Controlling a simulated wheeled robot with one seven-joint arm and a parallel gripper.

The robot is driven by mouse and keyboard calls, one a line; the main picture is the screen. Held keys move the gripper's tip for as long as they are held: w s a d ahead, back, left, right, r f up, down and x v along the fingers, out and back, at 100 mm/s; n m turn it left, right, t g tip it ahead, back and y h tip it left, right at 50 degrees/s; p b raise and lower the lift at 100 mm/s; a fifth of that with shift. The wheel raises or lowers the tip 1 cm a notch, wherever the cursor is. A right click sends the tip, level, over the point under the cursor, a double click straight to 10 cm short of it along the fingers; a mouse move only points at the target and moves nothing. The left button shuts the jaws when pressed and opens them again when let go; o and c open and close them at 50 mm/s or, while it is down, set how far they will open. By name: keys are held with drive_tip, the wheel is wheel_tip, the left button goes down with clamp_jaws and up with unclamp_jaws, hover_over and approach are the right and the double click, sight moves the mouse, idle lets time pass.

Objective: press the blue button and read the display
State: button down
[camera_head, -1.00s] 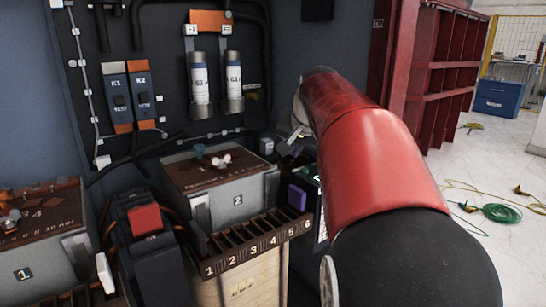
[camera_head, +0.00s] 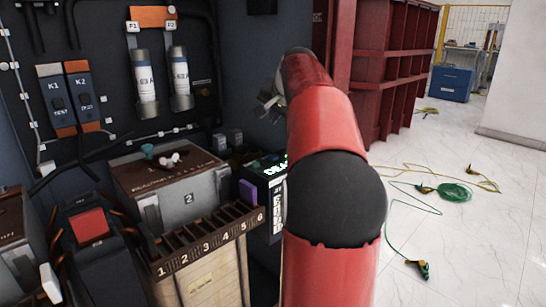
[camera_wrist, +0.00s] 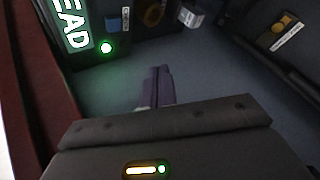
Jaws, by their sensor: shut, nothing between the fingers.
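In the head view my gripper (camera_head: 268,104) shows only partly beyond my red arm.
Cables (camera_head: 450,192) lie on the otherwise open right floor.

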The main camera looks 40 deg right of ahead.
drive_tip(key=b, duration=0.3)
hover_over(274, 158)
wheel_tip(274, 158, down, 7)
drive_tip(key=shift+f, duration=0.6)
idle(1.5)
drive_tip(key=shift+f+b, duration=0.4)
drive_tip(key=shift+b, duration=0.1)
drive_tip(key=shift+f+b, duration=0.4)
drive_tip(key=shift+f, duration=0.1)
idle(0.4)
drive_tip(key=shift+r, duration=0.1)
drive_tip(key=shift+r+p, duration=0.8)
drive_tip(key=shift+p, duration=0.05)
